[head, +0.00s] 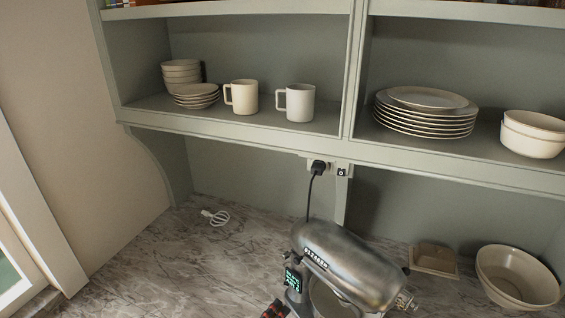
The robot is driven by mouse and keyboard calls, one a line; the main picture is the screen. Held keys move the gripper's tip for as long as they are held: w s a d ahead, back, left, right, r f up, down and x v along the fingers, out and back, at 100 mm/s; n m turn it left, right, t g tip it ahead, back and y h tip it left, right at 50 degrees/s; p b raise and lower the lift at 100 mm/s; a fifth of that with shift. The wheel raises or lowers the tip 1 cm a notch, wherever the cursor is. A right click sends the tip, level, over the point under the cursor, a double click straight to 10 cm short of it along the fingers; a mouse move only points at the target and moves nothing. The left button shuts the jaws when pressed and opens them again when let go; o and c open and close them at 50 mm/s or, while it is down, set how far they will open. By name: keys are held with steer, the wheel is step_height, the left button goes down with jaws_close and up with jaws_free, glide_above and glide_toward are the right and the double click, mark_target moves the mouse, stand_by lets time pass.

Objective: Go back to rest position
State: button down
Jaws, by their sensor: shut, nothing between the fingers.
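My gripper does not show in the head view, and no part of my arm can be made out with certainty. The task names no object. The view looks onto a marbled counter (185,265) below a grey-green shelf (235,128).
A silver stand mixer (350,265) stands at the front middle, its black plug (319,167) in the wall. A large bowl (518,278) and a square dish (433,259) sit at right. Mugs, plates and bowls fill the shelf. The left counter is mostly clear.

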steer(key=s+d+f+m+g+y+b, duration=0.15)
steer(key=s+d+f+m+g, duration=0.4)
steer(key=m, duration=0.85)
steer(key=s+d+f+m+g+y+b, duration=0.1)
steer(key=s+d+f+m+g+y, duration=0.15)
steer(key=s+d+m+g, duration=0.8)
steer(key=w+d+r+m+t+y+b, duration=0.1)
steer(key=d+r+m+t+y+b, duration=0.1)
steer(key=r+m, duration=0.4)
steer(key=w+d+r+m+t+y+b, duration=0.2)
steer(key=r+m+t, duration=0.3)
steer(key=m, duration=0.8)
steer(key=shift+d+r+t+y, duration=0.3)
steer(key=shift+r+y, duration=0.6)
steer(key=shift+r, duration=0.05)
steer(key=shift+m, duration=0.25)
